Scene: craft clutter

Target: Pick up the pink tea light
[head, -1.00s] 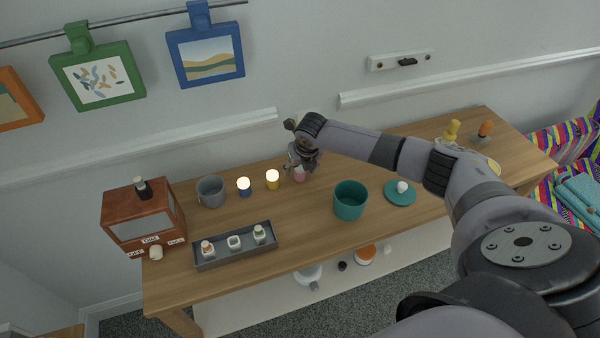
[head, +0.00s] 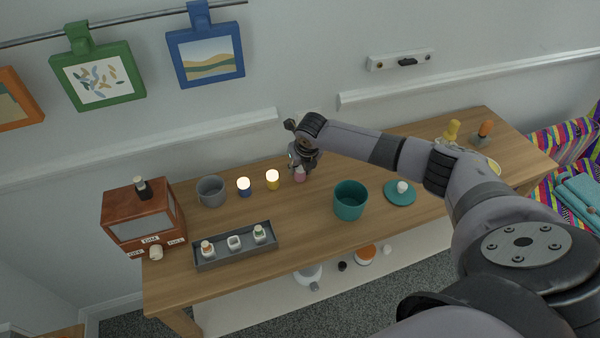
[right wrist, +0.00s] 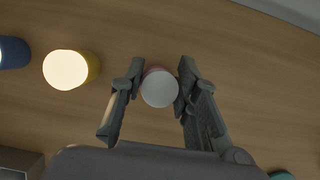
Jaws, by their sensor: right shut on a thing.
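The pink tea light (head: 300,176) stands on the wooden table, to the right of a yellow lit tea light (head: 272,179) and a blue lit one (head: 244,186). In the right wrist view the pink tea light (right wrist: 159,88) shows a pale white top and a thin pink edge, between the two fingers. My right gripper (head: 300,168) reaches down over it and is shut on its sides; it also shows in the right wrist view (right wrist: 158,84). The tea light appears unlit. My left gripper is not in view.
A grey mug (head: 211,191) stands left of the tea lights. A teal pot (head: 350,201) and a teal lid (head: 399,194) are to the right. A grey tray (head: 208,262) with small bottles lies in front, and a brown box (head: 140,215) stands at the left end.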

